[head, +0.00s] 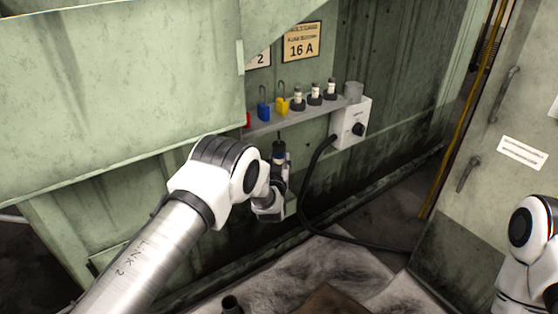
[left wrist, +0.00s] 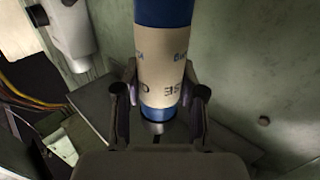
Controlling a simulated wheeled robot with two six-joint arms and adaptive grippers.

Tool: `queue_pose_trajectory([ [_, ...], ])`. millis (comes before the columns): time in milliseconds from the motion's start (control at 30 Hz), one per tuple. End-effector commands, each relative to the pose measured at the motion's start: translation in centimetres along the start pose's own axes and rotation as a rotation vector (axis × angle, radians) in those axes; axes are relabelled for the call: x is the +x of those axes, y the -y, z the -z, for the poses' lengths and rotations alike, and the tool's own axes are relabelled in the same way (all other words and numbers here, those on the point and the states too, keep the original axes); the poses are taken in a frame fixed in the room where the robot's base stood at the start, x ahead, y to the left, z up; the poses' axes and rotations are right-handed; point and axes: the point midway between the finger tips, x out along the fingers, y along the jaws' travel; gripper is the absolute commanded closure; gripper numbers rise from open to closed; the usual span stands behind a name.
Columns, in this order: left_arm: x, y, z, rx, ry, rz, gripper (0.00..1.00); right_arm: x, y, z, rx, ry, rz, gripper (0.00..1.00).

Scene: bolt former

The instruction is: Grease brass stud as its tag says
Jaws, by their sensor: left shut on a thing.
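My left gripper (head: 281,178) is in front of the green wall panel, below the small shelf. In the left wrist view its two fingers (left wrist: 161,100) are shut around a cream tube with blue bands (left wrist: 162,58). The tube's printed label is partly covered, and only a few letters show. In the head view the tube (head: 279,152) is small and dark at its top. I cannot make out a brass stud or its tag in either view. My right gripper is out of view.
A white switch box (head: 350,125) has a black cable (head: 303,190) hanging to the floor. A "16 A" sign (head: 301,43) is above.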

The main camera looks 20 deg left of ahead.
Motion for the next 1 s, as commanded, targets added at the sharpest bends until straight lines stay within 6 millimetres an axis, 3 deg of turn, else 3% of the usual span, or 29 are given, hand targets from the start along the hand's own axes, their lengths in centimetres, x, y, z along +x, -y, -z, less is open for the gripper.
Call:
queue_pose_trajectory([
  [433,-0.2,0.1,-0.6,0.002,0.011,0.000,1.00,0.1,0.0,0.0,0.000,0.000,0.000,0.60],
  [1000,-0.1,0.0,0.5,0.002,0.009,0.000,1.00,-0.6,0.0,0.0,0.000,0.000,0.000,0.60],
])
